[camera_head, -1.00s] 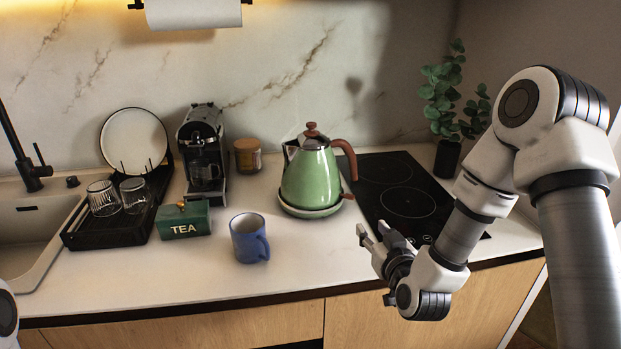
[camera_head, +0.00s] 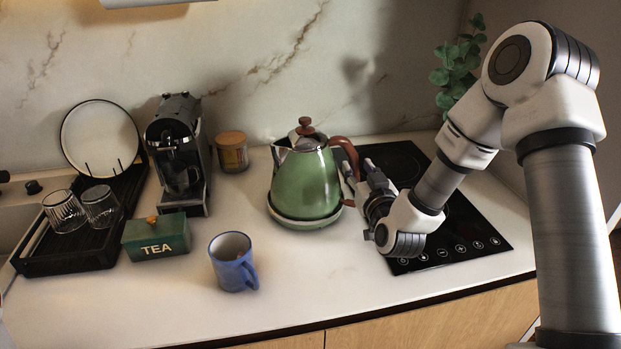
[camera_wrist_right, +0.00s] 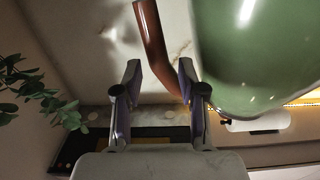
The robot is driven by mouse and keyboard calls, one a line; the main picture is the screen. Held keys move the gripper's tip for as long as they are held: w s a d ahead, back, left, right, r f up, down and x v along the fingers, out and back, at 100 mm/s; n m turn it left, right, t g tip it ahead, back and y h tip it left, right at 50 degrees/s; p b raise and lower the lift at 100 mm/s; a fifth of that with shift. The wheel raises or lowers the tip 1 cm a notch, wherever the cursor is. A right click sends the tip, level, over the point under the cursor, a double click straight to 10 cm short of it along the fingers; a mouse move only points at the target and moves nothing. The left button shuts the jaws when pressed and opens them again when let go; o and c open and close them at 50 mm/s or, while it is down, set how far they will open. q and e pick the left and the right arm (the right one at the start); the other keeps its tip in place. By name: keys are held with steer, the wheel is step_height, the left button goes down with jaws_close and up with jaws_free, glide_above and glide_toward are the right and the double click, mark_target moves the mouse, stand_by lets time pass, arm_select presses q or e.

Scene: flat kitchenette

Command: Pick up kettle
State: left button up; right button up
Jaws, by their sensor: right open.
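The green kettle (camera_head: 306,181) stands upright on its round base (camera_head: 305,221) on the counter, left of the hob. It has a wooden lid knob and a brown curved handle (camera_head: 345,150) on its right side. My right gripper (camera_head: 351,172) is at the handle side of the kettle. In the right wrist view the gripper (camera_wrist_right: 158,72) is open, and the brown handle (camera_wrist_right: 158,45) reaches down between its two fingers. The green body (camera_wrist_right: 255,55) fills the right of that view. Whether a finger touches the handle, I cannot tell. My left gripper is out of view.
A blue mug (camera_head: 233,262) and a green TEA box (camera_head: 156,236) stand left of the kettle. A coffee machine (camera_head: 178,150), a jar (camera_head: 232,151) and a black drying rack (camera_head: 70,250) are farther left. The black hob (camera_head: 455,235) lies under my right arm.

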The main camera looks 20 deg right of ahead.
mark_target(355, 161)
steer(key=x, duration=0.2)
steer(key=p+x, duration=0.1)
steer(key=x, duration=0.1)
steer(key=shift+w+d+f, duration=0.2)
steer(key=shift+w, duration=0.15)
steer(key=shift+s, duration=0.1)
steer(key=shift+a+r, duration=0.1)
steer(key=c, duration=0.3)
jaws_close()
steer(key=shift+r, duration=0.15)
steer(key=shift+r, duration=0.1)
